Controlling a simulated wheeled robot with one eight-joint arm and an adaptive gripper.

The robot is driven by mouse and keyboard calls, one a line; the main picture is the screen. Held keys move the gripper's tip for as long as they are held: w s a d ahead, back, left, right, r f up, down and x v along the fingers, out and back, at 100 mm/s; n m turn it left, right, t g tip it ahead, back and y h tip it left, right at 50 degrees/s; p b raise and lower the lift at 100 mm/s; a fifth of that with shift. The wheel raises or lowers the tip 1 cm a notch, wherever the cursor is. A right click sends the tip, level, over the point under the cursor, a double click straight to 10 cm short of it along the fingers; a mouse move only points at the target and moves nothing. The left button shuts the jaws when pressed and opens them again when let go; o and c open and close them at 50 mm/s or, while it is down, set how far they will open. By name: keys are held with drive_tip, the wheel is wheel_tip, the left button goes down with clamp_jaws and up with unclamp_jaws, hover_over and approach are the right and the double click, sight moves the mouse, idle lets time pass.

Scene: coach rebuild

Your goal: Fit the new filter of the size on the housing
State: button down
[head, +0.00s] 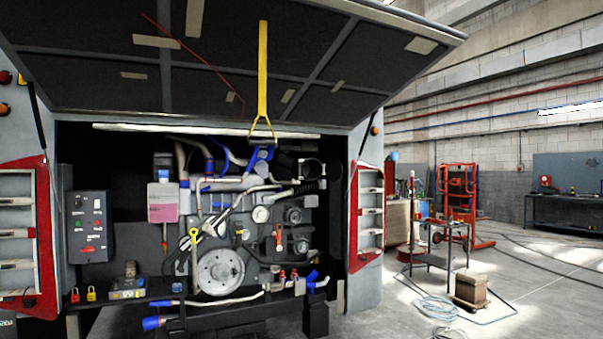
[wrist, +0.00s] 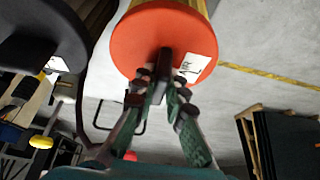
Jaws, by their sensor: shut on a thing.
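In the wrist view, a filter (wrist: 140,40) shows a round orange end cap, a yellow body behind it and a white label (wrist: 195,68) with print too small to read. My gripper (wrist: 164,75) has its dark fingertips together at the middle of the cap, shut on the filter. The filter's far end is out of view. In the head view, the open engine bay holds the engine (head: 221,270), pipes and hoses. I cannot tell which part is the filter housing or read a size on it. My gripper and the filter are not in the head view.
The raised hatch (head: 330,60) hangs over the bay, with a yellow strap (head: 263,70) hanging down. A cart (head: 445,235), a cardboard box (head: 469,287) and a loose hose (head: 432,305) are at right. A large dark round thing (wrist: 45,40) is left of the filter in the wrist view.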

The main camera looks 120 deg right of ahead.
drive_tip(key=shift+r, duration=3.05)
